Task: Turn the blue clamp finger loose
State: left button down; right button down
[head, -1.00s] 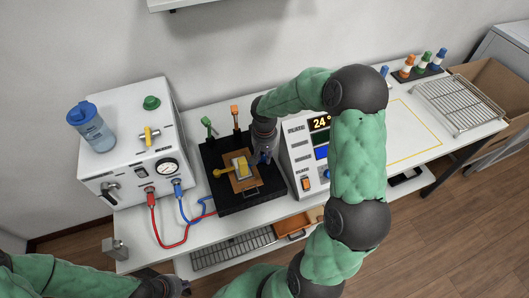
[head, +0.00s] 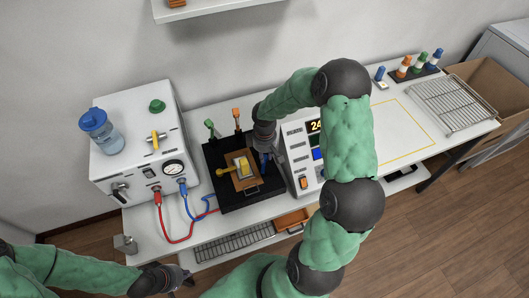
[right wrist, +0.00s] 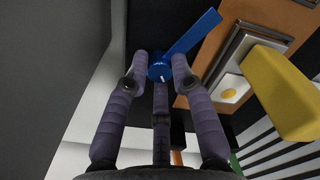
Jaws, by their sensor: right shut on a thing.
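The blue clamp finger (right wrist: 193,35) fills the upper middle of the right wrist view. Its round hub (right wrist: 158,69) sits between my right fingertips, and its flat arm points up and right beside an orange plate. In the head view my right gripper (head: 264,145) comes down on the blue clamp finger (head: 264,162), at the right side of the black fixture base (head: 225,200), and partly hides it. The right gripper is shut on the hub. My left gripper (head: 180,278) hangs low in front of the bench, away from the fixture; its jaws are too small to judge.
The green clamp finger (head: 210,126) and the orange one (head: 237,116) stand at the fixture's back. A yellow-handled part (head: 243,166) sits on the orange plate (head: 240,184). A white machine (head: 130,150) with hoses stands left, and a display unit (head: 300,165) is close right.

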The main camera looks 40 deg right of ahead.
jog(key=shift+n+p, duration=0.85)
jog(key=shift+n, duration=0.75)
jog(key=c, duration=1.1)
grip_release()
jog(key=shift+o, duration=0.2)
notch_tip(320, 180, up, 12)
